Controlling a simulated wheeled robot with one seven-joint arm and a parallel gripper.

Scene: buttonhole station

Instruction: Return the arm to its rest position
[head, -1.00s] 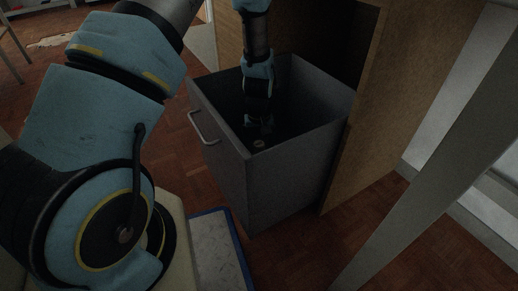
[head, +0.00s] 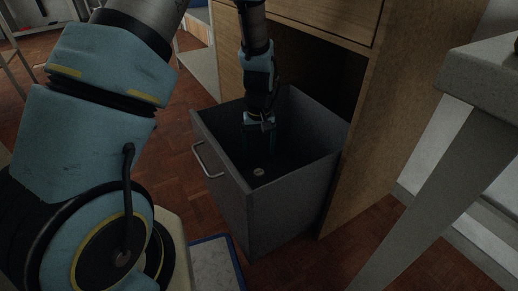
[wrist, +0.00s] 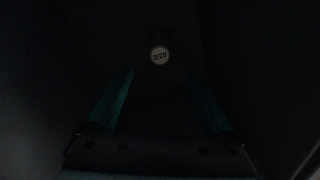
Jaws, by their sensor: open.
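My gripper (head: 260,136) points down inside the open grey drawer (head: 275,216) in the head view. In the wrist view its two green fingers (wrist: 165,105) stand wide apart with nothing between them. A small dark cylinder with a pale round end marked "2/25" (wrist: 160,56) lies beyond the fingertips, apart from them. In the head view a small pale disc (head: 258,171) shows on the drawer floor below my gripper. The drawer's inside is very dark, so its corners are hard to make out.
The drawer is pulled out of a wooden cabinet (head: 375,125), whose side panel stands right of it. A drawer handle (head: 206,160) sticks out at the front left. A grey table with a slanting leg (head: 440,190) is at the right. A blue-edged mat (head: 214,262) lies on the wooden floor.

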